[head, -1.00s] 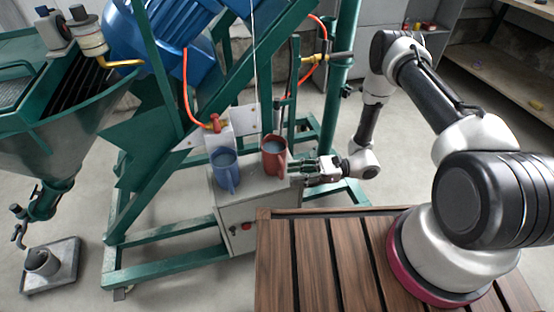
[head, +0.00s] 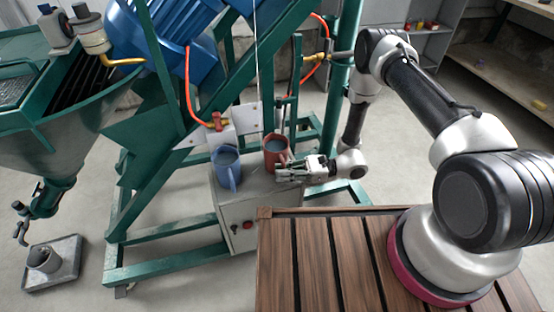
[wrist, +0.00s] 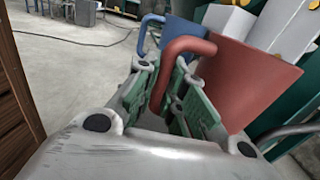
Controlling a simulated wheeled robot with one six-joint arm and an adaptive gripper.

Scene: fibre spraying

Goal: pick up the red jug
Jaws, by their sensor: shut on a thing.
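The red jug (head: 275,150) stands upright on the light grey control box (head: 241,206) in the head view, to the right of the blue jug (head: 227,165). In the wrist view the red jug (wrist: 245,80) is close on the right, with its handle (wrist: 186,50) toward my gripper. My gripper (head: 284,173) is at the jug's right front side in the head view. In the wrist view its green-padded fingers (wrist: 176,92) are shut on the handle. The fingers hide the handle's lower part. Part of the blue jug (wrist: 178,32) shows behind the red jug.
A green frame (head: 335,110) rises behind and right of the box, with an orange hose (head: 187,85) and a blue motor (head: 160,35) above. A slatted wooden top (head: 330,262) lies in front. Floor to the left is open.

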